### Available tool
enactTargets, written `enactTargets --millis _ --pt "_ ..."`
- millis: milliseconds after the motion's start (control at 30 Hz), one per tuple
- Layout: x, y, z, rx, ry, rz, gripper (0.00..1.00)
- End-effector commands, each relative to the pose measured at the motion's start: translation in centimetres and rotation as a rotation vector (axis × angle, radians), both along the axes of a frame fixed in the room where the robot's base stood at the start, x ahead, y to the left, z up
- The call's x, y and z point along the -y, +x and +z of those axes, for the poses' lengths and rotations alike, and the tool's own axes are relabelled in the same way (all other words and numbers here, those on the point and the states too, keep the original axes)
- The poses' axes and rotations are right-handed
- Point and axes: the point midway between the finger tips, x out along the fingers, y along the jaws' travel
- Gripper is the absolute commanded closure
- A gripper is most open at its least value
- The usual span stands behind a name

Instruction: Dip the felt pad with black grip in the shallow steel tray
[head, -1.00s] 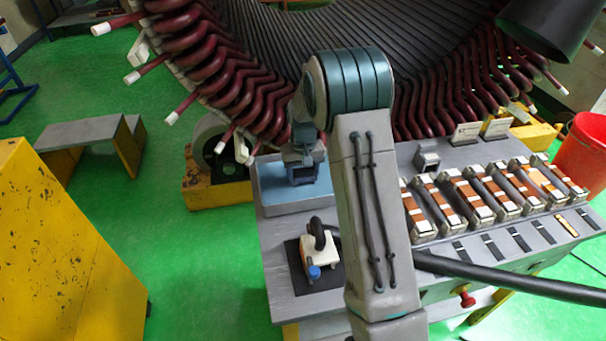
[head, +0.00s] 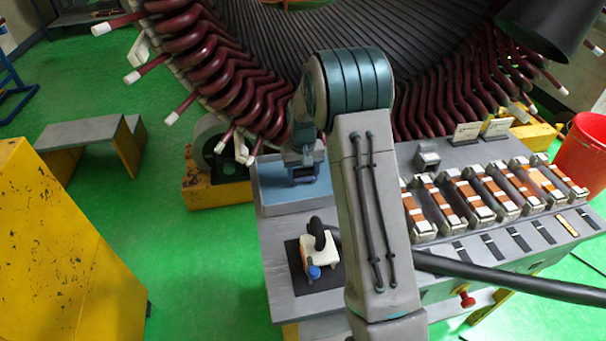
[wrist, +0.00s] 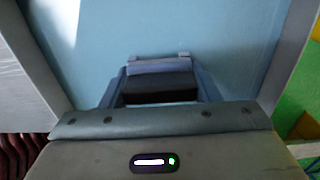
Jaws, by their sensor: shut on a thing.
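The shallow steel tray (head: 268,198) lies on the bench's left end and looks pale blue. In the wrist view its bluish floor (wrist: 210,35) fills most of the picture, with grey walls at both sides. My gripper (head: 305,178) points down over the tray, inside its outline. In the wrist view my gripper (wrist: 160,84) is shut on the black grip (wrist: 160,88) of the felt pad. The felt underside is hidden, so I cannot tell whether it touches the tray floor.
A white block-shaped tool (head: 320,250) with a black handle and blue knob stands on a dark mat in front of the tray. Several copper-wrapped bars (head: 480,195) lie right of my arm. The stator's dark red coil ends (head: 225,85) rise close behind the tray.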

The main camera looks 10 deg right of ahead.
Motion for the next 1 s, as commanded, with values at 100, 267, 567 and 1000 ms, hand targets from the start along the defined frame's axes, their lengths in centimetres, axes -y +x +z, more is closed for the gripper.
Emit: enactTargets --millis 100,267,567,1000 --pt "0.0 0.0 0.0 0.0 0.0 0.0 0.68" --pt "0.0 0.0 1.2 0.001 0.0 0.0 0.68" --pt "0.0 0.0 4.3 0.002 0.0 0.0 0.68" --pt "0.0 0.0 8.7 0.002 0.0 0.0 0.68"
